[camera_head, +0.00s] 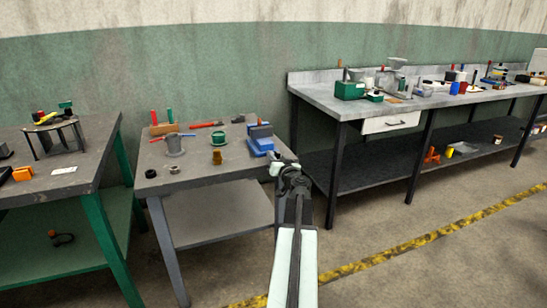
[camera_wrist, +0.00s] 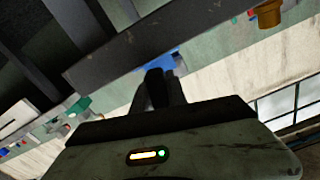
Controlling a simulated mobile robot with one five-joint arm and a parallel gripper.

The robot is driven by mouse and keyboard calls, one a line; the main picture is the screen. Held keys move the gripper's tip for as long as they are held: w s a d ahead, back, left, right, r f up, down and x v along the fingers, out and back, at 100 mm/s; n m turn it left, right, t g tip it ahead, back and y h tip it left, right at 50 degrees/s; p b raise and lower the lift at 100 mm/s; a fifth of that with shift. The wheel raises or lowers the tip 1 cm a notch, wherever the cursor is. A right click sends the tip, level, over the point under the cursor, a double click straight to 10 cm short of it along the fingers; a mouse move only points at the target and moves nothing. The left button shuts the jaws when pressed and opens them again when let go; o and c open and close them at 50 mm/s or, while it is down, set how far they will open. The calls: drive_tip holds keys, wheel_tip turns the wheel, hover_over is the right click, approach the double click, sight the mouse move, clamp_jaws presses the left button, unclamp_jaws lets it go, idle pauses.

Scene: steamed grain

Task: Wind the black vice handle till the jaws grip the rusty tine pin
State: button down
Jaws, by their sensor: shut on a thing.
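The blue vice (camera_head: 261,140) stands at the right end of the small grey table. A small rusty upright piece (camera_head: 259,122) shows at its top, likely the tine pin; whether the jaws touch it is too small to tell. My gripper (camera_head: 281,167) is at the table's right edge, just in front of the vice. In the wrist view my dark fingers (camera_wrist: 158,88) are close together, with a bit of the blue vice (camera_wrist: 165,62) behind them. They are shut on the black vice handle, which is mostly hidden by the fingers.
A larger workbench (camera_head: 330,98) stands close by on the right. The floor in front is clear.

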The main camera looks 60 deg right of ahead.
drive_tip(key=c, duration=1.3)
unclamp_jaws()
drive_tip(key=v, duration=0.8)
drive_tip(key=shift+d, duration=0.1)
